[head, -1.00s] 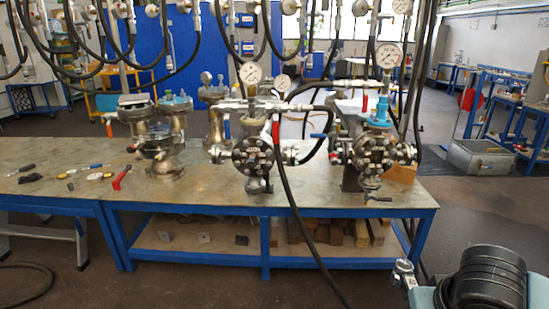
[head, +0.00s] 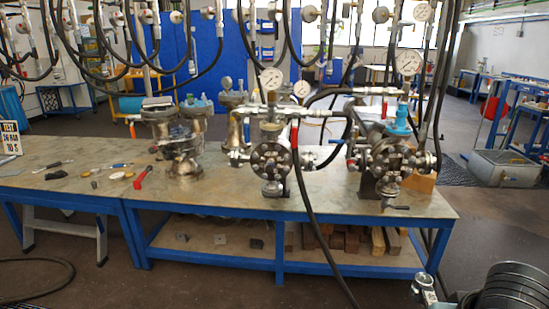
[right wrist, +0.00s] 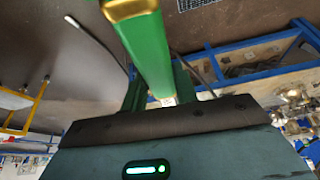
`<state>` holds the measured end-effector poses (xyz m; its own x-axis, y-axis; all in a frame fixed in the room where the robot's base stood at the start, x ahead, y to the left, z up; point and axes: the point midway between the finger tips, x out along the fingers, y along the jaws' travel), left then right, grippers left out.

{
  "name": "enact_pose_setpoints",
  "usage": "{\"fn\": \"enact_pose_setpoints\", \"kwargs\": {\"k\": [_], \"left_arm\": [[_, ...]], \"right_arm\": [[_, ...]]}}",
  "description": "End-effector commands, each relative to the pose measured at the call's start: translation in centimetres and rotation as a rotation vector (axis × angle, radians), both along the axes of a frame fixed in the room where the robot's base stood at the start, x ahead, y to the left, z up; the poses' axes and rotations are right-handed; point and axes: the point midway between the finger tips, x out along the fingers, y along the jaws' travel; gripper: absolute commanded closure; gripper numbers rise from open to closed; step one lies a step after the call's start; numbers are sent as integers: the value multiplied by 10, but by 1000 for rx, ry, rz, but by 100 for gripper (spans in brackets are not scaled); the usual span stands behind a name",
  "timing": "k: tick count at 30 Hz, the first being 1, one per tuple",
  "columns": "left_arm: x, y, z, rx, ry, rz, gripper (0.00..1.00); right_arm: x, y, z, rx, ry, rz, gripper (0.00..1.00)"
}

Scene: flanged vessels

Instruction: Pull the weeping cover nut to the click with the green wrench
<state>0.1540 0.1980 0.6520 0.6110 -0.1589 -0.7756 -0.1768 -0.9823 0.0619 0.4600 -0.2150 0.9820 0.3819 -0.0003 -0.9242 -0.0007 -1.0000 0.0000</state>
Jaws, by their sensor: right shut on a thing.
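In the right wrist view my right gripper (right wrist: 160,98) is shut on the green wrench (right wrist: 152,52), a green bar with a gold-coloured end pointing away. In the head view only part of my right arm shows at the bottom right, well apart from the bench; its gripper and the wrench are out of that view. Two flanged vessels with bolted round covers face me, the middle vessel (head: 271,160) and the right vessel (head: 388,160). Their cover nuts are too small to tell which one weeps. My left gripper is in neither current view.
The vessels stand on a blue-framed bench (head: 225,205). A red-handled tool (head: 140,177) and several small items lie on its left part. A sign (head: 11,140) stands at the far left. Black hoses hang overhead; one hose (head: 308,215) crosses the bench front. Floor before the bench is largely clear.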

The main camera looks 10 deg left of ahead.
Motion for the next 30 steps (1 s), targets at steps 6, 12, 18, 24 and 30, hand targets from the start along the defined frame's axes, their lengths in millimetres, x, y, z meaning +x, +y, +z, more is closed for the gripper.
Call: {"fn": "enact_pose_setpoints", "kwargs": {"k": [6, 12, 18, 24, 30], "left_arm": [[0, 0, 0, 0, 1, 0, 57], [0, 0, 2, 0, -1, -1, 57], [5, 0, 11, 1, -14, 0, 57], [13, 1, 24, 1, -41, 0, 57], [24, 2, 38, 4, -71, -2, 57]], "right_arm": [[1, 0, 2, 1, -4, -1, 98], [-2, 1, -3, 3, -2, 0, 98], [-16, 3, -29, 14, 4, 1, 98], [-40, 5, -62, 20, 5, 1, 98], [-69, 4, -91, 19, 3, -1, 98]]}}
